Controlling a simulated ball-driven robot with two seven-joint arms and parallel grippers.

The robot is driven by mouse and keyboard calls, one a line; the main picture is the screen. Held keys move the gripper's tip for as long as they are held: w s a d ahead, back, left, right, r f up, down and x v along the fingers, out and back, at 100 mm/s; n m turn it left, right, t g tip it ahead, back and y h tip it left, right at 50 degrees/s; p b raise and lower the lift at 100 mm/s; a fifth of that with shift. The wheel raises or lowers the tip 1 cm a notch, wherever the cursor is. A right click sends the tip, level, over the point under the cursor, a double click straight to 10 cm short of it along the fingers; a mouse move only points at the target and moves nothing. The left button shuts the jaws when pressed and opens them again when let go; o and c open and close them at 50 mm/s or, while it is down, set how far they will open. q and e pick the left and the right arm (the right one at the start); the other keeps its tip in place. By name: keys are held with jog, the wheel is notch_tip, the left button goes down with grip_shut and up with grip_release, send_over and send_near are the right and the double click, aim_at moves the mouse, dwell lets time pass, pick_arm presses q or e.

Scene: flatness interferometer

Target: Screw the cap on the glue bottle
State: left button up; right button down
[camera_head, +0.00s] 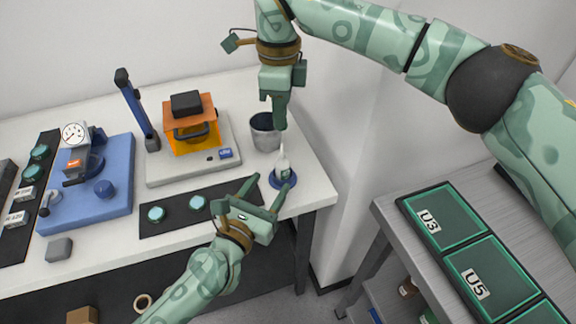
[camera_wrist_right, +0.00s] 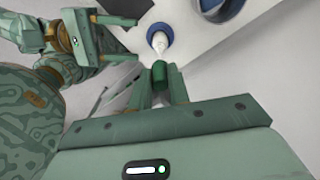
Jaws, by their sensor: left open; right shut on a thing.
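The glue bottle (camera_head: 283,168) is white with a pointed nozzle and stands upright on a round blue base (camera_head: 275,181) near the bench's right end. In the right wrist view the bottle (camera_wrist_right: 159,40) lies just beyond the cap. My right gripper (camera_head: 279,124) points down above the bottle. It is shut on the green cap (camera_wrist_right: 160,73), which is apart from the nozzle. The cap cannot be made out in the head view. My left gripper (camera_head: 267,187) is open, its fingers pointing toward the bottle from the front, one on each side of it in the picture, apparently not gripping it.
A grey metal cup (camera_head: 265,133) stands just behind the bottle. Left of it is an orange-framed device (camera_head: 192,128) on a pale base. A dark mat (camera_head: 178,213) with teal discs lies in front. A grey side table (camera_head: 392,222) with labelled trays stands right, past a gap.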

aim_at(279, 170)
dwell(0.3)
pick_arm(q)
jog(key=shift+x, duration=3.75)
grip_shut()
pick_arm(e)
jog(key=shift+f, duration=2.5)
